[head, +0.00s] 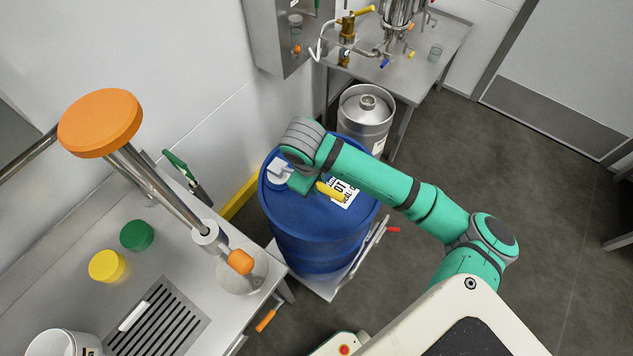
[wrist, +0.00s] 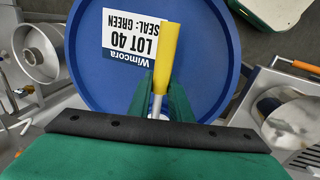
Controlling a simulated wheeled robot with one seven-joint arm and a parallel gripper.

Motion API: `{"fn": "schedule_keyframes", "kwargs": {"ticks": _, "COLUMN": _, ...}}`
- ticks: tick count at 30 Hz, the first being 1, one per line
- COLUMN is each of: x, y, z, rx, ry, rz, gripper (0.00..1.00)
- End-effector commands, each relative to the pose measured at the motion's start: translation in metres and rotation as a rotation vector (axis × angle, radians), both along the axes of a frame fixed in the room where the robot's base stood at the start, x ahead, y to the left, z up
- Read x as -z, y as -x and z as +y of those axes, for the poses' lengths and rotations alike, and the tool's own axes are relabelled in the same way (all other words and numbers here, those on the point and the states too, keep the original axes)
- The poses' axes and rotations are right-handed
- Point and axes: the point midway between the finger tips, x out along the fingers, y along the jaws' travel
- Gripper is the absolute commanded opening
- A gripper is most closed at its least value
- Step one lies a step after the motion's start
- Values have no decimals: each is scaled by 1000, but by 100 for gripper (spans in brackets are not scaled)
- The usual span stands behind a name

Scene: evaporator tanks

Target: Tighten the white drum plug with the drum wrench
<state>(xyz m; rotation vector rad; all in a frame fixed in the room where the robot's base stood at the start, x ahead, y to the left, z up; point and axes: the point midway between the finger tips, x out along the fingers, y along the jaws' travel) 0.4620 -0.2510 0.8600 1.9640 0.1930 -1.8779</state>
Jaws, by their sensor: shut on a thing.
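The blue drum (head: 318,232) stands upright, and its lid with a white label fills much of the wrist view (wrist: 205,50). The label (wrist: 128,38) reads "Wimcora LOT 40 SEAL: GREEN". My gripper (head: 303,184) is low over the drum's lid. In the wrist view its green fingers (wrist: 158,102) are shut on the drum wrench, whose yellow handle (wrist: 167,45) points out over the lid. The handle also shows in the head view (head: 329,190). The wrench's working end is hidden by my gripper. I cannot make out the white drum plug clearly.
A steel bench at left holds a green cap (head: 137,235), a yellow cap (head: 107,266), a drain grate (head: 160,322) and a white tub (head: 68,343). A tall orange-topped steel fitting (head: 100,123) rises there. A steel keg (head: 366,116) stands behind the drum. Floor at right is clear.

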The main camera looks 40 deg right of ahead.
Motion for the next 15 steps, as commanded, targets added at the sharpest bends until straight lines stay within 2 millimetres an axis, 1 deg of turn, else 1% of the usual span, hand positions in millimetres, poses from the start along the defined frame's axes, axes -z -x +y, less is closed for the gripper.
{"fn": "schedule_keyframes", "kwargs": {"ticks": 15, "x": 11, "y": 0, "z": 0, "rx": 0, "ry": 0, "rz": -1, "gripper": 0}}
